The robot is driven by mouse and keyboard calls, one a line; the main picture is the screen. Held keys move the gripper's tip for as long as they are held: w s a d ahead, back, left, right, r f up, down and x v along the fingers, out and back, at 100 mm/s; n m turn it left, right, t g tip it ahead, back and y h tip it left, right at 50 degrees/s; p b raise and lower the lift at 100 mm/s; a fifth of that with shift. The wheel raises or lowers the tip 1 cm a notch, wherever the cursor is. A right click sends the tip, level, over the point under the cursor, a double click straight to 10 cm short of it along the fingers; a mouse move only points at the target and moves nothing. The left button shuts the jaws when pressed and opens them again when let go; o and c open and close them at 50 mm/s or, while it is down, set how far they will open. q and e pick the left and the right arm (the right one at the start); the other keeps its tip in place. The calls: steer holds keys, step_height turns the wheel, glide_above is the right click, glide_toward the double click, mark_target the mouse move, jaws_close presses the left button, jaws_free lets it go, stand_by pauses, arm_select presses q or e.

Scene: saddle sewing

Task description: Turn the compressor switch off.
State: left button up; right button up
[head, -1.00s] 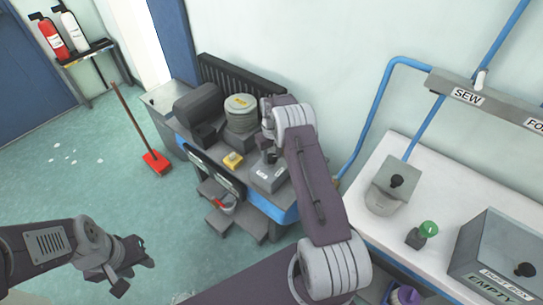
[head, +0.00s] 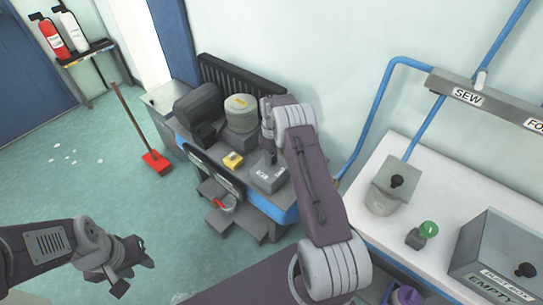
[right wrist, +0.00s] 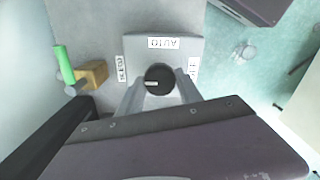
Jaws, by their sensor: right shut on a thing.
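The compressor switch is a round black knob (right wrist: 159,79) on a grey box (right wrist: 135,45) in the right wrist view. A white mark on the knob points left. One label above it reads AUTO, and smaller labels sit left and right of it, too blurred to read surely. My right gripper (right wrist: 160,88) is shut on the knob, one finger on each side. In the head view my right gripper (head: 270,156) reaches down onto the grey switch box (head: 268,178) at the compressor's front right. My left gripper (head: 132,272) hangs over the floor at lower left, away from the compressor; its jaw gap is unclear.
A yellow block (head: 232,160) sits left of the switch box. A grey canister (head: 241,113) and dark motor (head: 200,106) stand behind. A white bench (head: 440,180) with a dust box (head: 497,255) is at right. A red broom (head: 156,162) leans at left.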

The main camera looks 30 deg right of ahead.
stand_by(0.5)
steer(key=o, duration=1.4)
steer(key=shift+c, duration=0.2)
step_height(320, 180, up, 9)
